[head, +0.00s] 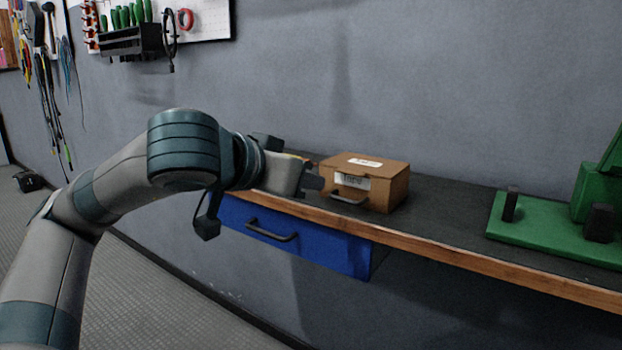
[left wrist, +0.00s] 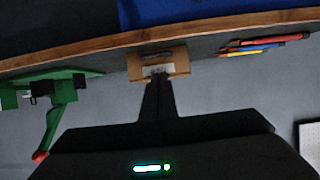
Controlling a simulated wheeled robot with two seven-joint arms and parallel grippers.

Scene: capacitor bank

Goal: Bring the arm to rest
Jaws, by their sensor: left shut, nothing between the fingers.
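My left arm comes in from the left in the head view, and its gripper (head: 314,183) is at the left side of a brown box on the bench. The gripper is shut and empty. In the left wrist view the shut fingers (left wrist: 158,80) overlap the front of the box in the picture; I cannot tell whether they touch it. The brown box (head: 388,172) has a front handle and labels, and it also shows in the left wrist view (left wrist: 180,60). My right gripper is in neither view.
The dark bench top (head: 450,208) has a wooden front edge. A blue drawer (head: 325,250) with a dark handle is below it. A green fixture (head: 540,232) stands at the right. Several coloured tools (left wrist: 262,45) lie on the bench in the left wrist view. A pegboard (head: 206,20) hangs behind.

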